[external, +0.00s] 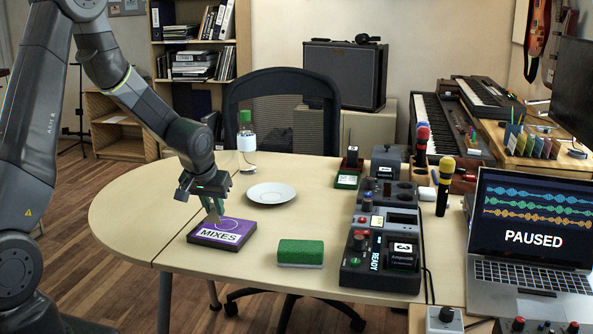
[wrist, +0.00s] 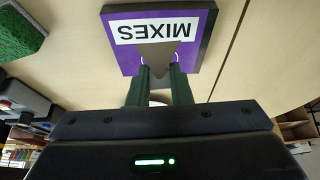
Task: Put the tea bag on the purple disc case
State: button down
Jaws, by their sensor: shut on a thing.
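The purple disc case (external: 195,236) lies flat on the table, with a white label reading MIXES; in the wrist view the case (wrist: 205,20) is ahead of my fingers, label upside down. My gripper (external: 208,200) points down over the case, shut on the tea bag (external: 212,212). In the wrist view the tea bag (wrist: 157,53) is a grey-brown pointed shape between the two dark green fingers (wrist: 160,86). It covers part of the case's top and label. Whether its lower end touches the case, I cannot tell.
A green-topped eraser (external: 300,251) lies right of the case. A white saucer (external: 271,193) and a green-capped bottle (external: 246,140) stand behind it. A dark device (external: 383,275) is further right, near a laptop (external: 530,230). The table left of the case is clear.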

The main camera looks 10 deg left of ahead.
aim_at(213, 214)
jog(key=shift+f, duration=2)
jog(key=shift+f, duration=0.25)
jog(key=c, duration=1.3)
grip_release()
jog(key=shift+r, duration=0.1)
jog(key=shift+r, duration=0.15)
jog(key=shift+r, duration=0.2)
jog(key=v, duration=1.1)
jog(key=shift+s+r, duration=0.25)
